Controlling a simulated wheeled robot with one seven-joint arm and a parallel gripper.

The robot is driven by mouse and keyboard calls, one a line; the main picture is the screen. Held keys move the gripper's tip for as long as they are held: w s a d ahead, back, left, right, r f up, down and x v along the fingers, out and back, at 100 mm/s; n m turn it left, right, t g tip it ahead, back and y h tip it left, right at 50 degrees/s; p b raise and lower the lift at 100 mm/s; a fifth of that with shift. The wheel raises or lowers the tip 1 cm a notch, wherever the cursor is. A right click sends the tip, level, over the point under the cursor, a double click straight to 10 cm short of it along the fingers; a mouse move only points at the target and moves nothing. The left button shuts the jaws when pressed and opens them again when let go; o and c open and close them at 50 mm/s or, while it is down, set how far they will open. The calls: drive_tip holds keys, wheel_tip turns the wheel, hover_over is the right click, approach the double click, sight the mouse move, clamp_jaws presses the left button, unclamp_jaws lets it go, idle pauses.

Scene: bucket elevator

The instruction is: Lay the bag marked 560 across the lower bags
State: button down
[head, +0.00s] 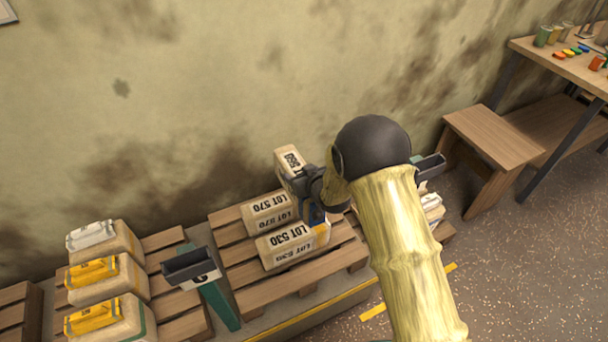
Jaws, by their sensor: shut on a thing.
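The bag marked 560 (287,158) is pale, with dark print, and stands on a slant at the back of the middle pallet. My gripper (307,183) is at its right side and shut on it; the fingertips are largely hidden by my wrist and arm. Two lower bags, LOT 570 (266,207) and LOT 530 (285,246), lie side by side on the pallet (325,272), 530 nearer the front. The 560 bag is behind and above the 570 bag. I cannot tell whether it touches the lower bags.
Bags with yellow and white tops (112,285) sit on a pallet at left. A dark tray on a green post (191,265) stands between the pallets. A wooden bench (490,140) and table (570,70) are at right. The wall is close behind. Floor at lower right is clear.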

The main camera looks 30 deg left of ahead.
drive_tip(key=shift+w+r, duration=0.1)
drive_tip(key=shift+r, duration=0.05)
idle(0.3)
drive_tip(key=shift+f+b, duration=2.5)
drive_tip(key=shift+f, duration=1.25)
drive_tip(key=shift+f+b, duration=0.4)
drive_tip(key=shift+f, duration=0.15)
drive_tip(key=shift+c, duration=1.4)
unclamp_jaws()
drive_tip(key=shift+o, duration=0.4)
drive_tip(key=shift+s+d+f, duration=0.15)
drive_tip(key=shift+s+f, duration=0.05)
drive_tip(key=shift+f, duration=0.2)
drive_tip(key=shift+s+d+r, duration=0.2)
drive_tip(key=shift+d+r, duration=0.15)
drive_tip(key=shift+r, duration=0.05)
drive_tip(key=p+v, duration=0.2)
drive_tip(key=v, duration=1.4)
drive_tip(key=shift+d, duration=0.15)
